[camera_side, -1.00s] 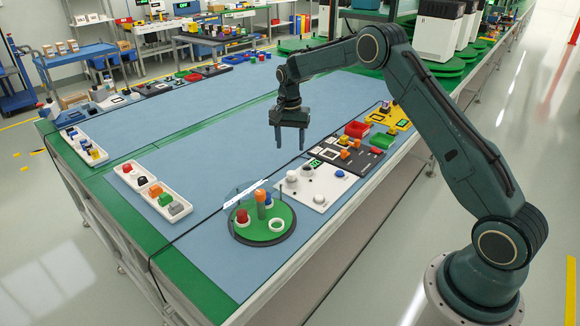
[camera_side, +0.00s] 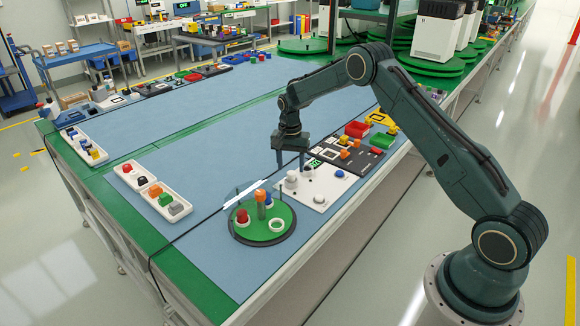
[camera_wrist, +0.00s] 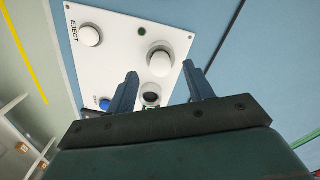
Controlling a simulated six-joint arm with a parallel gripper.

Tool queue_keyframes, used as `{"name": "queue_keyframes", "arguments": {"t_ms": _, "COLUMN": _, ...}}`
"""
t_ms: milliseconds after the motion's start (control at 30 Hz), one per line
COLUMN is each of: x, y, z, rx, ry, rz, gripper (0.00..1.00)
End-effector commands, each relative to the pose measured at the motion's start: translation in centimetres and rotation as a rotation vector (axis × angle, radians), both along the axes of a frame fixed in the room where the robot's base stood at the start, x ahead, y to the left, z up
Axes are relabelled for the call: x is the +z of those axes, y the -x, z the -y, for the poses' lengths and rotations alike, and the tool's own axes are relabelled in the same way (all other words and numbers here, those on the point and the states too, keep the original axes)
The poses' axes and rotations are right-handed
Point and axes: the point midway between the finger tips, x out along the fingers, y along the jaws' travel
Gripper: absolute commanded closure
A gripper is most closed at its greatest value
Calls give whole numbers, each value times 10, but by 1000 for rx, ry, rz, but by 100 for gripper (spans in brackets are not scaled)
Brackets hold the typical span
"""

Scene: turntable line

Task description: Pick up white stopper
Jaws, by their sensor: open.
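The white stopper (camera_side: 291,176) appears to be the rounded white knob standing upright on a white panel (camera_side: 306,202). In the wrist view the stopper (camera_wrist: 159,62) shows from above, with a pale ring around its base. My gripper (camera_side: 290,167) points down just above the stopper in the side view. In the wrist view my gripper (camera_wrist: 160,69) has its two fingers apart, with the stopper showing in the gap between the tips. The gripper is open and holds nothing. I cannot tell whether the tips reach down past the stopper's top.
The panel also carries a white EJECT button (camera_wrist: 90,35), a blue button (camera_wrist: 105,103) and a dark-centred round part (camera_wrist: 150,96). A green turntable (camera_side: 245,237) stands in front. The blue mat (camera_side: 190,130) is mostly clear.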

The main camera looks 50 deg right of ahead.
Motion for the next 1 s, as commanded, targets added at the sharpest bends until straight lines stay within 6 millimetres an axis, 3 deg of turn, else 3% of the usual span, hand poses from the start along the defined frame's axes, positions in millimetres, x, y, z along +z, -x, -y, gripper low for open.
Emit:
{"name": "queue_keyframes", "arguments": {"t_ms": 300, "x": -34, "y": 0, "z": 2, "rx": 0, "ry": 0, "rz": 0, "gripper": 48}}
{"name": "queue_keyframes", "arguments": {"t_ms": 867, "x": -36, "y": 0, "z": 2, "rx": 0, "ry": 0, "rz": 1, "gripper": 48}}
{"name": "queue_keyframes", "arguments": {"t_ms": 1000, "x": -36, "y": 0, "z": 2, "rx": 0, "ry": 0, "rz": 1, "gripper": 73}}
